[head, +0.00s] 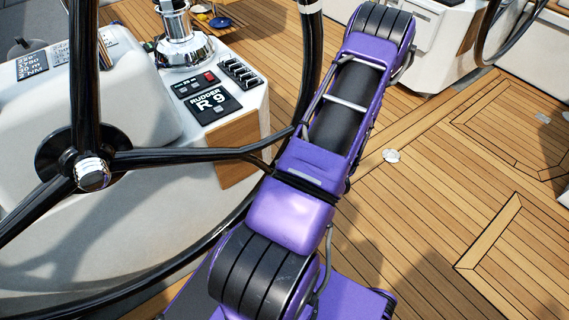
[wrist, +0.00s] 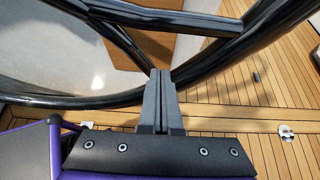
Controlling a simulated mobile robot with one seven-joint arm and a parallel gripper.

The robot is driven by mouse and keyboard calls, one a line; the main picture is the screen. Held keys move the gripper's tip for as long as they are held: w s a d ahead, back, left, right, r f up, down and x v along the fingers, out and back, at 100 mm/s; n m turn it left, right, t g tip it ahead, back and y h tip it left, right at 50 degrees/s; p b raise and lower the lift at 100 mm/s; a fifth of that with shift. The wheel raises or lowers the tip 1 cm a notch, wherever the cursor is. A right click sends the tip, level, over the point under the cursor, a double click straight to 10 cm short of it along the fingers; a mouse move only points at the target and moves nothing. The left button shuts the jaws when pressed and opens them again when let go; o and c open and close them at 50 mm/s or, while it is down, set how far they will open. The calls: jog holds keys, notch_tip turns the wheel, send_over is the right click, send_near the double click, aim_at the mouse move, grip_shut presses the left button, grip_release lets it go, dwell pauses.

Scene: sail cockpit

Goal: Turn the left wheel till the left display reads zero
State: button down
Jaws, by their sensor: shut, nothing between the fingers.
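The left wheel (head: 93,173) is a large black wheel with a chrome hub and black spokes, at the left in the head view. Its black rim and spokes also cross the wrist view (wrist: 60,102). The left display (head: 212,101) is a black panel on the white console and reads "RUDDER R 9". My gripper (wrist: 161,73) is shut and empty in the wrist view. Its fingertips overlap the wheel's rim there, near where a spoke meets it; I cannot tell whether they touch. In the head view my gripper does not show.
The white console (head: 130,100) carries a chrome winch-like fitting (head: 183,45), a small panel with a red button (head: 209,77) and a row of black switches (head: 240,72). Another dark wheel (head: 487,45) stands at the upper right. The teak deck (head: 440,180) is largely open at the right.

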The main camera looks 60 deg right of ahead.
jog(key=x, duration=0.6)
jog(key=r, duration=0.4)
jog(key=shift+w+d+r+b, duration=0.1)
jog(key=shift+w+b, duration=0.1)
jog(key=shift+b, duration=0.15)
